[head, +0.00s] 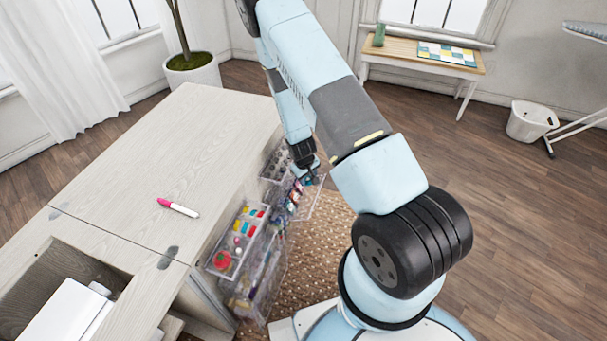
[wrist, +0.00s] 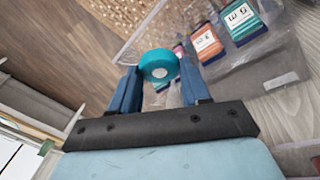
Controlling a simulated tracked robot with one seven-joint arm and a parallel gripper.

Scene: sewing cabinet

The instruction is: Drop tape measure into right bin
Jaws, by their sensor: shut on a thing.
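The tape measure (wrist: 159,64) is a round teal disc with a pale centre. In the wrist view it sits between the two blue fingers of my gripper (wrist: 160,82), which is shut on it. In the head view my gripper (head: 307,174) is over the clear bins on the cabinet's side; the tape measure is too small to make out there. A clear bin (wrist: 262,80) with orange and teal labelled packets lies just beyond the fingers, to the right in the wrist view. I cannot tell whether the tape measure is over its opening.
A nearer clear bin (head: 217,268) holds several coloured items and a red round one. The pale wooden cabinet top (head: 180,140) carries a pink-and-white marker (head: 178,208). A woven rug (head: 318,265) lies beside the bins.

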